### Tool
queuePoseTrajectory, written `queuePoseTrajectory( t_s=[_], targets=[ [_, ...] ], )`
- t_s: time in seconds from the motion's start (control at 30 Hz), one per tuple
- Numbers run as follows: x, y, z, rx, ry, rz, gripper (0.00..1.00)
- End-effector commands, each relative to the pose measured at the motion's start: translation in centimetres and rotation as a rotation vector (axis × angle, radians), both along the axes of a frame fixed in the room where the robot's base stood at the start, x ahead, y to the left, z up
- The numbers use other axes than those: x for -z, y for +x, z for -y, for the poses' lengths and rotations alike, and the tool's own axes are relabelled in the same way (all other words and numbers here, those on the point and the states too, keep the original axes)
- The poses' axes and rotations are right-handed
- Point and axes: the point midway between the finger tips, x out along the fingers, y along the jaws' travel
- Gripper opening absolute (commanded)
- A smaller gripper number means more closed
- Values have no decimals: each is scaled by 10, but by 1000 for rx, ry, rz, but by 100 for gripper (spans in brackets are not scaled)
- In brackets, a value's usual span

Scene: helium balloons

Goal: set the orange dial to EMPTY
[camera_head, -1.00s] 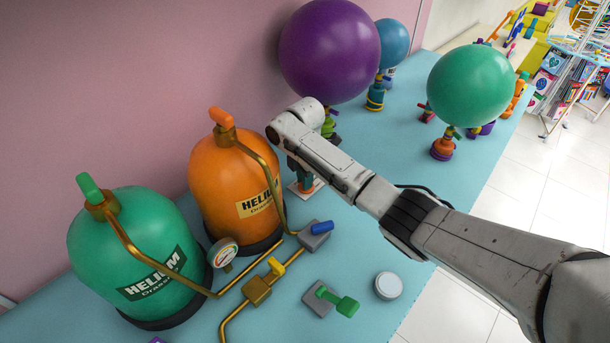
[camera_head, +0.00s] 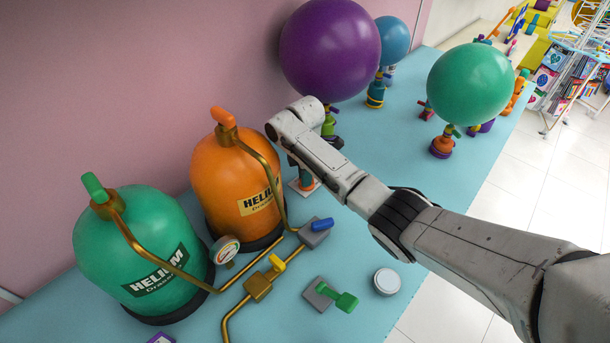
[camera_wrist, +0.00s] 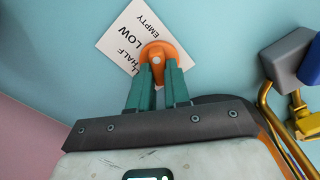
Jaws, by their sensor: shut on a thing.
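In the head view, my arm hides most of the dial, and an edge of the white card (camera_head: 295,187) shows beside the orange tank.
The orange helium tank (camera_head: 232,178) and green helium tank (camera_head: 128,245) stand left of the dial. A grey block with a blue handle (camera_head: 321,225) and brass pipes (camera_head: 238,310) are close by. A purple balloon (camera_head: 330,50) rises behind my wrist.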

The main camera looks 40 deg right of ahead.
Motion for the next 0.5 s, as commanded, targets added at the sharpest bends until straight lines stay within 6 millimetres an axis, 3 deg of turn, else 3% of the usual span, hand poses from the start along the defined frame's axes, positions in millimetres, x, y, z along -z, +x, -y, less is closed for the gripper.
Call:
queuePoseTrajectory(
  t_s=[0.03, 0.07, 0.3, 0.5],
  targets=[
    [-1, 1, 0, 2, -1, 2, 0],
    [-1, 1, 0, 2, -1, 2, 20],
    [-1, 0, 0, 0, 0, 1, 43],
    [0, 0, 0, 0, 0, 1, 43]
  ],
)
